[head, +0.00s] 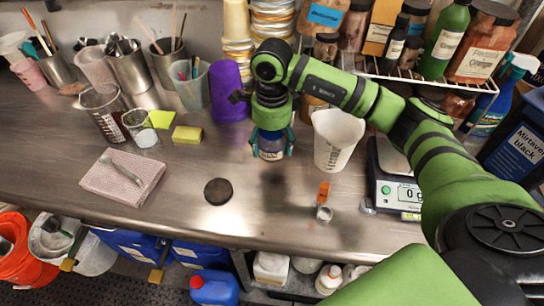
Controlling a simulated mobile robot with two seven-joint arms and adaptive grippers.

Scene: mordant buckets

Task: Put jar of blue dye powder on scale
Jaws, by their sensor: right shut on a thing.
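My right gripper (271,146) points down at the middle of the counter. Its fingers are shut around a small jar (270,154) with a pale label and dark bluish contents, which I take to be the blue dye powder. The gripper hides the jar's top. I cannot tell for sure whether the jar's base is clear of the counter. The scale (399,193) stands to the right, its display lit, with its plate partly hidden behind my right arm. My left gripper is out of view.
A white beaker (336,138) stands between the jar and the scale. A wire rack (432,80) of bottles is behind the scale.

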